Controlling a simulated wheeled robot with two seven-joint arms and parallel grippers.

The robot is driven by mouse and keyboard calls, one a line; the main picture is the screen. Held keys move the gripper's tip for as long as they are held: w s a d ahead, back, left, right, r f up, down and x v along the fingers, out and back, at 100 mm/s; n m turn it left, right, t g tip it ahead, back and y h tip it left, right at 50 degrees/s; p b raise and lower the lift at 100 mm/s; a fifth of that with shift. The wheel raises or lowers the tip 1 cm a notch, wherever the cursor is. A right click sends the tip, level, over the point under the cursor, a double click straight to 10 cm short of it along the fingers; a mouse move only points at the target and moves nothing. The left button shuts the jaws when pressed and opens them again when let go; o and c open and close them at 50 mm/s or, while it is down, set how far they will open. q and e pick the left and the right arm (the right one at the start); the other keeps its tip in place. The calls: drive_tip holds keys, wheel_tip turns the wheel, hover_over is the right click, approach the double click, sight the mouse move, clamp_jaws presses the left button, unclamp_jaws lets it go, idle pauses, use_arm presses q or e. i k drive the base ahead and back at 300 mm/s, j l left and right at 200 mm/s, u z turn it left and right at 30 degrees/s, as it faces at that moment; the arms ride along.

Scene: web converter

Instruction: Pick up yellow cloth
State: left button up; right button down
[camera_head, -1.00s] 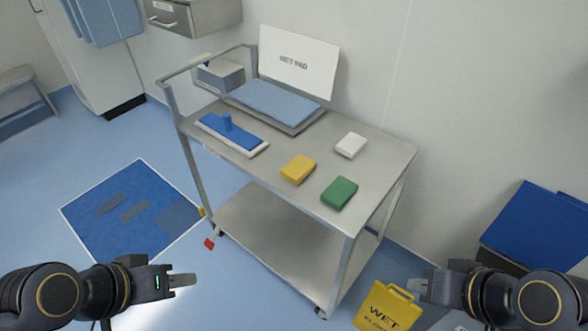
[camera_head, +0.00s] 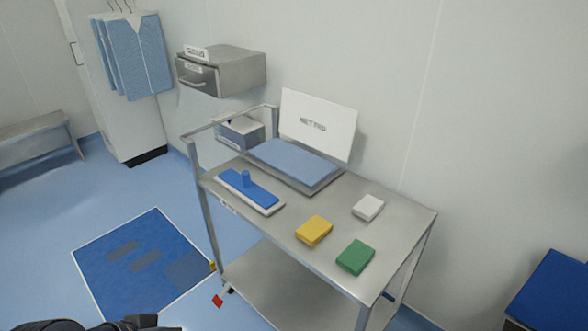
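The yellow cloth (camera_head: 314,231) is a small folded block lying flat on the top of the steel cart (camera_head: 290,225), near its front edge. A green cloth (camera_head: 356,257) lies to its right and nearer, and a white cloth (camera_head: 368,207) lies behind and to the right. Nothing touches the yellow cloth. Only a dark part of my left arm shows at the bottom left edge, well below and left of the cart top; its fingers are not clearly seen. My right gripper is out of the picture.
A blue mop head (camera_head: 248,191) and a tray with a blue pad (camera_head: 294,160) sit on the cart's left half, with a white sign (camera_head: 319,124) behind. A rail rises at the cart's left end. A blue-lidded bin (camera_head: 552,290) stands at the right.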

sight(314, 230)
drive_tip(key=i+j, duration=0.15)
drive_tip(key=i+j+z, duration=0.3)
drive_tip(key=z, duration=0.15)
drive_tip(key=i+j+z, duration=0.2)
drive_tip(key=j+z, duration=0.3)
